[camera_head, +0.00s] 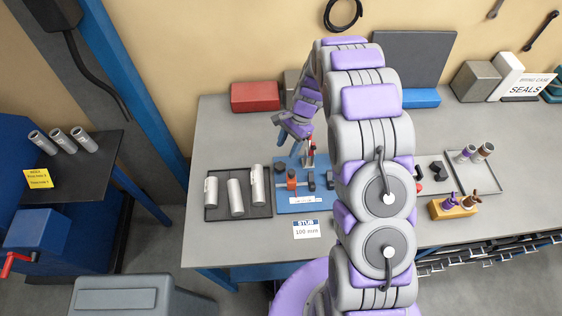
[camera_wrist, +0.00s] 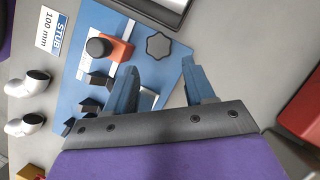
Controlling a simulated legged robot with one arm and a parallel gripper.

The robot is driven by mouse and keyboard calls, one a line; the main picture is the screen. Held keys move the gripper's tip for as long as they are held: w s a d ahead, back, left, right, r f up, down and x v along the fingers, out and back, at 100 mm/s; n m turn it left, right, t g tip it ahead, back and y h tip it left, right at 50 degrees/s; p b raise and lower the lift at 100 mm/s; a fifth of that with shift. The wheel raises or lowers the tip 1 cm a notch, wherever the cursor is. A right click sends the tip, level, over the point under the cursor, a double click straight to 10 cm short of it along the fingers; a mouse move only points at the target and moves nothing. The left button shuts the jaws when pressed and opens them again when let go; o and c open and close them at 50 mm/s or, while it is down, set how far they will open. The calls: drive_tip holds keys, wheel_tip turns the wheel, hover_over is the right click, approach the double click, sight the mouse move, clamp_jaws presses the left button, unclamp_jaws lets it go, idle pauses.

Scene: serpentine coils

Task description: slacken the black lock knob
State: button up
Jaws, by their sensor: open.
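A blue fixture plate (camera_head: 290,204) lies on the grey bench. A black lobed knob (camera_wrist: 158,46) sits on it near an orange block (camera_wrist: 117,50) that has a round black knob (camera_wrist: 97,47) at one end. Which of the two is the lock knob I cannot tell for sure. My gripper (camera_wrist: 160,63) is open and empty, pointing down above the plate. In the wrist view the lobed knob shows just beyond the gap between the fingertips, seemingly not touched. In the head view my gripper (camera_head: 288,144) is behind the lobed knob (camera_head: 281,168).
A dark tray (camera_head: 222,214) with metal tubes stands left of the plate. A label card (camera_head: 306,229) lies at the bench front. A red box (camera_head: 255,97) stands behind. Black blocks (camera_wrist: 98,80) sit close to one finger. Bare bench lies between the tray and the red box.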

sight(280, 165)
drive_tip(key=x, duration=0.8)
drive_tip(key=c, duration=0.8)
drive_tip(key=shift+n, duration=0.4)
drive_tip(key=n, duration=0.2)
drive_tip(key=n+g+h, duration=0.1)
drive_tip(key=n, duration=0.1)
drive_tip(key=shift+w+a+r+n+h, duration=0.1)
drive_tip(key=shift+w+n+h, duration=0.1)
drive_tip(key=shift+n+h, duration=0.15)
drive_tip(key=n+h, duration=0.1)
drive_tip(key=n, duration=0.2)
drive_tip(key=n+h, duration=0.1)
drive_tip(key=n, duration=0.2)
drive_tip(key=shift+a+n+g+h, duration=0.2)
drive_tip(key=shift+n+g+h, duration=0.05)
drive_tip(key=shift+n+g, duration=0.15)
drive_tip(key=shift+s, duration=0.1)
